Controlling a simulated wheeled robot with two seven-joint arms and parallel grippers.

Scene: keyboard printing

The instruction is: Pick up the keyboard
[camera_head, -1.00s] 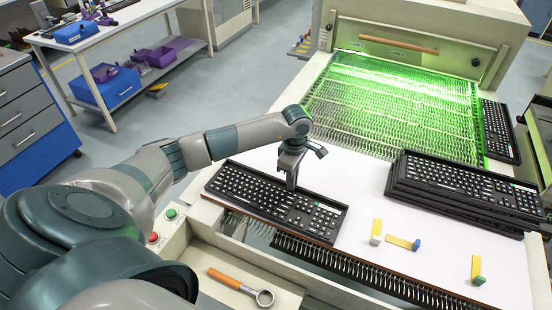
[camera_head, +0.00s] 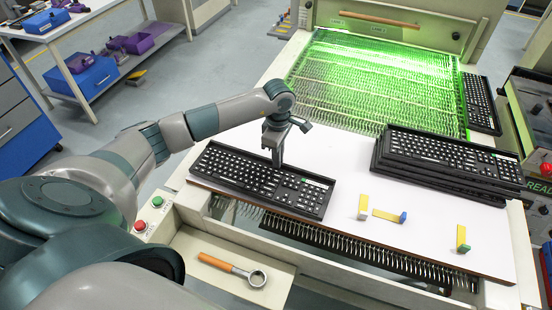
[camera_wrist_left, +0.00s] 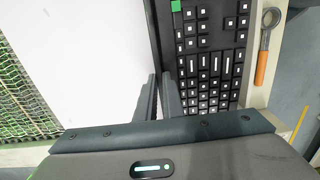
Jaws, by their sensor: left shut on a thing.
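A black keyboard with white key marks (camera_head: 235,177) lies flat on the white board (camera_head: 345,170) at its front left. My left gripper (camera_head: 277,163) is over the keyboard's far edge, pointing down. In the left wrist view the two fingers (camera_wrist_left: 160,98) straddle the long edge of the keyboard (camera_wrist_left: 212,55) and are shut on it. Its underside is hidden, and I see no clear gap below it. My right gripper is in neither view.
A stack of black keyboards (camera_head: 440,158) stands at the board's right. Another keyboard (camera_head: 482,103) lies beside the green-lit conveyor (camera_head: 375,85). Small yellow pieces (camera_head: 385,214) lie in front of the stack. An orange-handled tool (camera_head: 230,268) lies on the front ledge.

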